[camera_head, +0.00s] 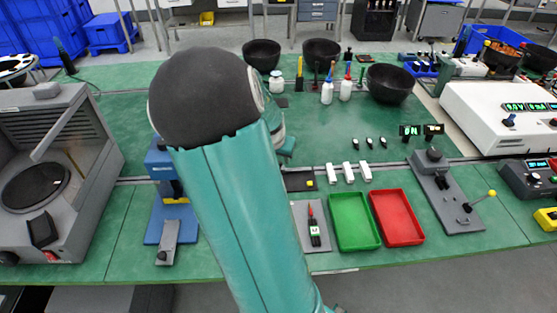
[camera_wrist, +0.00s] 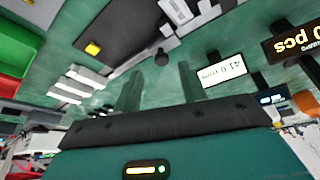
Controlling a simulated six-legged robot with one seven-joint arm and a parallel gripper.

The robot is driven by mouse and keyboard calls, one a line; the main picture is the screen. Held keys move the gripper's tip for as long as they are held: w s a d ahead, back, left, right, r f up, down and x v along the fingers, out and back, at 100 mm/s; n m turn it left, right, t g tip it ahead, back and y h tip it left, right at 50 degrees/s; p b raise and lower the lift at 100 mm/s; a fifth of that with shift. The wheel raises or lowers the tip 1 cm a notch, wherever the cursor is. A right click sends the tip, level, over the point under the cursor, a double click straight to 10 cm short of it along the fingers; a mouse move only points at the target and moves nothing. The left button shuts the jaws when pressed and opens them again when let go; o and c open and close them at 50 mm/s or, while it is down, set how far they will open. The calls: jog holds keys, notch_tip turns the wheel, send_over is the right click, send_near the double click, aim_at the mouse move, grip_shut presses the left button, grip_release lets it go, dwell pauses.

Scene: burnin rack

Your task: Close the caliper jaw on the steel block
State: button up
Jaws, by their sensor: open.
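In the wrist view, my gripper (camera_wrist: 159,84) shows as two dark greenish fingers spread apart, with nothing between them. Just beyond the fingertips is a dark round knob (camera_wrist: 162,58). A grey metal device (camera_wrist: 180,12), which looks like the caliper, lies on the dark mat at the top. A white display (camera_wrist: 222,72) reading about 41.0 mm stands right of the fingers. I cannot clearly tell the jaw from the steel block. No contact with the gripper shows. In the head view, my arm hides the gripper and the caliper.
A dark mat (camera_wrist: 115,22) carries a yellow block (camera_wrist: 92,48). A green tray (camera_head: 354,222) and red tray (camera_head: 397,218) stand at the bench front. White pieces (camera_head: 349,172) lie behind them. A blue press (camera_head: 172,222) is left of my arm. The bench behind is partly clear.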

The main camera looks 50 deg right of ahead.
aim_at(280, 163)
jog(key=shift+x, duration=1.75)
jog(key=shift+w, duration=0.15)
jog(key=c, duration=0.7)
jog(key=shift+w+a, duration=0.6)
jog(key=shift+c, duration=0.2)
jog(key=o, duration=0.7)
jog(key=shift+o, duration=0.2)
